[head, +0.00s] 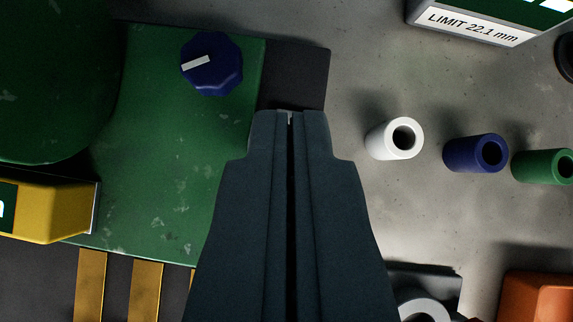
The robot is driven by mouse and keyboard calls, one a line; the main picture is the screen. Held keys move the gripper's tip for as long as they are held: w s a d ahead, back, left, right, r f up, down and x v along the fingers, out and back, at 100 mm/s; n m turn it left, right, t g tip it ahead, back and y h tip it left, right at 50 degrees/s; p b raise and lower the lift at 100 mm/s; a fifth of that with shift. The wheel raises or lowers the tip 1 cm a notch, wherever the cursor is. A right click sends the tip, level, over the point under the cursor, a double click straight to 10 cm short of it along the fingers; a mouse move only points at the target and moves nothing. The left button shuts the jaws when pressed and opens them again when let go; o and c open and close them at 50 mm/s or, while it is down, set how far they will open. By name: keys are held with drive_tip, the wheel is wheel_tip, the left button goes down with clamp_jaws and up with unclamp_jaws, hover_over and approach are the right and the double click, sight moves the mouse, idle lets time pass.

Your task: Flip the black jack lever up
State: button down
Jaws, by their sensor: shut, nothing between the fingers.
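My gripper (289,115) is shut and empty, pointing away from me up the middle of the head view. A black block (298,72) shows just beyond its fingertips, at the right edge of a green panel (185,140). I cannot tell whether this block is the black jack lever or only part of its mount. The fingertips overlap its lower end in the picture; contact cannot be told. Whatever lies behind the fingers is hidden.
A dark blue knob (212,64) with a white mark sits on the green panel. White (394,138), blue (476,153) and green (543,166) hollow cylinders stand to the right. A yellow block (45,210) is at left, an orange one (538,298) at lower right. A "LIMIT 22.1 mm" sign (472,25) is top right.

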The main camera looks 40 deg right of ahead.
drive_tip(key=s+d+r, duration=0.2)
drive_tip(key=s+r, duration=0.2)
drive_tip(key=s, duration=0.3)
drive_tip(key=shift+d, duration=0.4)
drive_tip(key=shift+r, duration=0.1)
drive_tip(key=d+m+t+h, duration=0.1)
drive_tip(key=d+t, duration=0.2)
drive_tip(key=d, duration=0.7)
drive_tip(key=d+f+m+t+h, duration=0.1)
drive_tip(key=d+m+t, duration=0.1)
drive_tip(key=d, duration=0.7)
drive_tip(key=w+d+m+t+h, duration=0.1)
drive_tip(key=d+t, duration=0.3)
drive_tip(key=d, duration=0.6)
drive_tip(key=shift+d+f+m+t, duration=0.3)
drive_tip(key=shift+f+m+t, duration=0.1)
drive_tip(key=shift+m, duration=0.3)
